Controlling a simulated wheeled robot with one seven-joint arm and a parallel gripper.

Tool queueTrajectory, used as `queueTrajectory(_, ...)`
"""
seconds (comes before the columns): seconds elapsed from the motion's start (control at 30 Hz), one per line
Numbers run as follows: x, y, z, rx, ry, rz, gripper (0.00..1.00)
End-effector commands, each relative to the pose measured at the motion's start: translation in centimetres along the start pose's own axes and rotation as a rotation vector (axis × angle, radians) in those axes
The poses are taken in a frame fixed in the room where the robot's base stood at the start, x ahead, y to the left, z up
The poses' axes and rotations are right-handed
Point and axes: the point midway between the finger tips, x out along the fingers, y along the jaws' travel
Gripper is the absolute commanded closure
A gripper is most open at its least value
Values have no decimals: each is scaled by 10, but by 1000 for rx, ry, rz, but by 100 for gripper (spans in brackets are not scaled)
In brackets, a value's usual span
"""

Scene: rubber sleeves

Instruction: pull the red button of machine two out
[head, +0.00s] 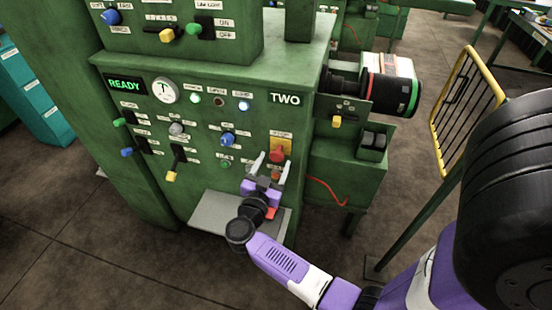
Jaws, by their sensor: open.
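Machine two is a green cabinet with a sloped front panel; the label TWO (285,99) is at its upper right and a lit READY display (125,84) at its upper left. The red button (277,155) sits on a yellow plate (281,144) at the panel's right side. My gripper (270,165) is just below and in front of the red button, its two pale fingers apart, one to each side of the button's lower area. I cannot tell whether the fingers touch the button. Nothing shows between them except the panel and a small orange-red lamp (276,175).
Other knobs and levers crowd the panel, including a blue knob (228,139) left of the gripper and a yellow-tipped lever (171,175). A grey shelf (210,212) juts out below. A motor (390,85) and a yellow guard rail (468,98) stand to the right.

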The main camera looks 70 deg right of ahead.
Motion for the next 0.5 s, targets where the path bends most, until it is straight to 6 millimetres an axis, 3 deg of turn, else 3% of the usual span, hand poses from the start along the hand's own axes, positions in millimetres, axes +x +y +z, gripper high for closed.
queueTrajectory(0.2,-34,0,1,0,0,-3,36)
queueTrajectory(0.5,-48,1,0,-1,0,1,36)
